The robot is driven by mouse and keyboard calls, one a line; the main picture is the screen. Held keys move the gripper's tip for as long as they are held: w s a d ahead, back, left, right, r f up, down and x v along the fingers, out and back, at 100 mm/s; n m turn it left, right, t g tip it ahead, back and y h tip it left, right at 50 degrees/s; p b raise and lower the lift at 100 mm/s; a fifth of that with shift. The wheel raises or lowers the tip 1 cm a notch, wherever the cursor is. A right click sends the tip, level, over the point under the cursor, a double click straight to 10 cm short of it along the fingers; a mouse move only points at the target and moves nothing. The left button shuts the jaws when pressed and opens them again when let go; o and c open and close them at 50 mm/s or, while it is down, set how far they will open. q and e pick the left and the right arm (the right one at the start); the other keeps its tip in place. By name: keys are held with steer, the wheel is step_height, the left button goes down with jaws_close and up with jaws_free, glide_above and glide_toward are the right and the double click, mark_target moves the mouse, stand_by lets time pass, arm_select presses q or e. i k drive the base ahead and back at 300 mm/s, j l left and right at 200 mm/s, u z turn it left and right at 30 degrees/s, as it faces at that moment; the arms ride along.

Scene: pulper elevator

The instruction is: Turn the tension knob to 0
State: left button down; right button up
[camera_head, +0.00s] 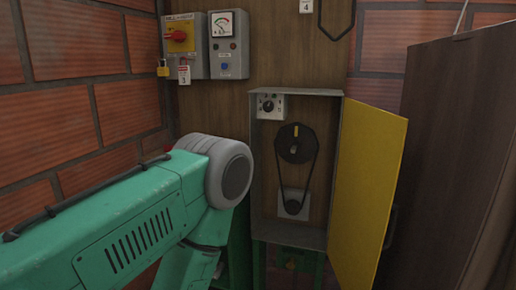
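The tension knob looks to be the small black knob (267,105) on a pale panel (278,110) at the upper left inside an open grey box (341,108). Its setting and marks are too small to read. Below it a black belt (313,171) runs from a large black pulley (289,152) with a yellow mark down to a small pulley (293,206). A green arm of mine comes in from the left and bends down in front of the box's left side. Neither gripper shows in the view.
The box's yellow door (368,180) stands open to the right. A grey switch box (184,45) with a red and yellow switch, a yellow padlock (163,69) and a tag (184,75) hangs upper left, beside a meter box (228,45). A dark brown panel (450,130) stands at right.

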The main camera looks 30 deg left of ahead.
mark_target(268, 106)
steer(key=i+j+z, duration=0.1)
steer(key=j, duration=0.5)
steer(key=i+j+z, duration=0.1)
steer(key=j, duration=0.45)
steer(key=i+j, duration=0.4)
steer(key=i+j+u, duration=0.05)
steer(key=i, duration=0.05)
